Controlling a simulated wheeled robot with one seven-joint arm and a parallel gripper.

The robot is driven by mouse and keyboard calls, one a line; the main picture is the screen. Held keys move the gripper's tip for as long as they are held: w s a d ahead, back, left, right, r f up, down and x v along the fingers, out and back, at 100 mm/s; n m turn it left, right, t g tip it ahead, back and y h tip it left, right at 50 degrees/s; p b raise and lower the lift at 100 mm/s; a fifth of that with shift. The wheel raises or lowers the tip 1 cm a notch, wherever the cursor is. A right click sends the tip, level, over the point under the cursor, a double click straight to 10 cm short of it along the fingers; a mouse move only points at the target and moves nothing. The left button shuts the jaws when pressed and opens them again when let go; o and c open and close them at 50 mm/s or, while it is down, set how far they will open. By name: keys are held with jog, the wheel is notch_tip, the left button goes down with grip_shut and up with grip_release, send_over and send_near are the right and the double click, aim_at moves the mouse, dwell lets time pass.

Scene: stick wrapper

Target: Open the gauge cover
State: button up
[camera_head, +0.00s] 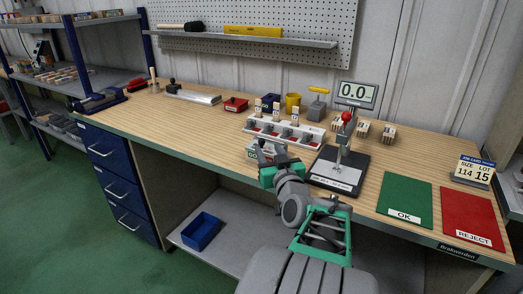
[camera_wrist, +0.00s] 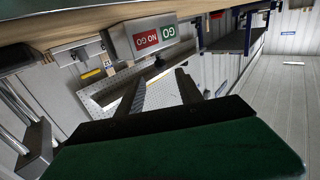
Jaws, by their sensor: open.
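A grey metal gauge block with a red NO GO label and a green GO label (camera_wrist: 143,38) is near the top of the wrist view, seen upside down. In the head view its GO label (camera_head: 252,154) shows at the table's front, mostly hidden by my gripper (camera_head: 272,157). I cannot tell which part is the cover, or whether it is open. My gripper also shows in the wrist view (camera_wrist: 160,85). Its two dark fingers are apart, with nothing seen between them. They point past the block, and I see no contact.
A rack (camera_head: 284,131) with several stamped blocks stands behind my gripper. A black-based gauge stand (camera_head: 340,172) with a 0.0 display (camera_head: 357,94) stands close on the right. Green OK (camera_head: 405,198) and red REJECT (camera_head: 470,215) mats lie farther right.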

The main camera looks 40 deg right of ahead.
aim_at(263, 142)
jog(key=x, duration=0.7)
jog(key=shift+w+a+p, duration=0.1)
jog(key=shift+w+p, duration=0.1)
jog(key=shift+p, duration=0.2)
grip_shut()
dwell(0.8)
